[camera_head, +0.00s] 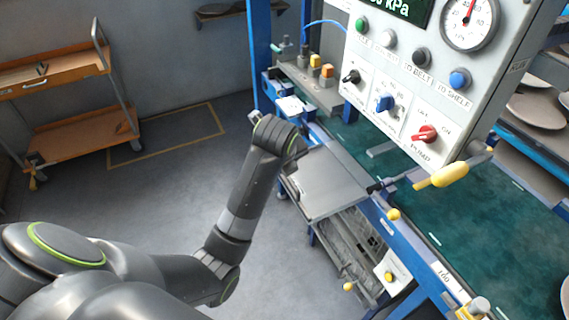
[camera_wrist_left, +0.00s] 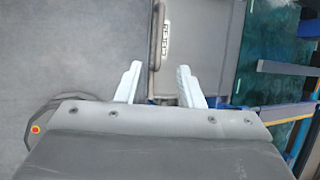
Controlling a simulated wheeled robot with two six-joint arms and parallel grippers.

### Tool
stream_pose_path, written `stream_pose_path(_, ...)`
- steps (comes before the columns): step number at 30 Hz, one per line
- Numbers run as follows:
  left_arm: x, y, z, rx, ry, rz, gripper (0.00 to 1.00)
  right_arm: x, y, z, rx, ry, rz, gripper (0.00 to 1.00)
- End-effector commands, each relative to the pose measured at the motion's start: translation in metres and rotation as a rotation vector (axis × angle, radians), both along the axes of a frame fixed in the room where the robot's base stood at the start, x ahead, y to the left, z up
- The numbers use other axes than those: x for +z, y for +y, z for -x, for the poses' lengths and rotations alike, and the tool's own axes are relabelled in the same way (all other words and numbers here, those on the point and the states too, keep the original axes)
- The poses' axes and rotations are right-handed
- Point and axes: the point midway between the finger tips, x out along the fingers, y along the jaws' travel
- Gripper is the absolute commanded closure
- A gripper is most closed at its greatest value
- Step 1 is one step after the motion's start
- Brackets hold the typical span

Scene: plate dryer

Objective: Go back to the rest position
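My left arm (camera_head: 245,195) comes in from the left in the head view and reaches up toward the bench. Its gripper is mostly hidden behind the wrist there. In the left wrist view my left gripper (camera_wrist_left: 159,85) is open, its two pale fingers apart with nothing held between them. The grey panel (camera_head: 325,182) also shows in the head view, beside the wrist. I cannot tell whether the fingers touch it. My right gripper is not in view.
A control panel (camera_head: 408,95) with knobs, buttons and a gauge (camera_head: 470,22) overhangs the green belt (camera_head: 455,215). A yellow-gripped lever (camera_head: 449,175) sticks out below it. Plates (camera_head: 536,110) are at right. A wooden cart (camera_head: 85,135) stands at back left; the floor between is clear.

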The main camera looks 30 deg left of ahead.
Motion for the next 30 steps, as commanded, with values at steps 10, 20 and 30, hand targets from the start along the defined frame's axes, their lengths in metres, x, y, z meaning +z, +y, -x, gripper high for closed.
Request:
stream_pose_path(10, 0.003, -0.001, 0.002, 0.000, 0.000, 0.000, 0.66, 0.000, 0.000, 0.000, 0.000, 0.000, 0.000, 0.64)
stream_pose_path(20, -0.011, 0.001, 0.000, 0.037, 0.008, 0.018, 0.66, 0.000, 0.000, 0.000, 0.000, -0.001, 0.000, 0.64)
stream_pose_path(30, -0.188, 0.025, 0.022, 0.543, 0.045, 0.246, 0.66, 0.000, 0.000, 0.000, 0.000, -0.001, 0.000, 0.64)
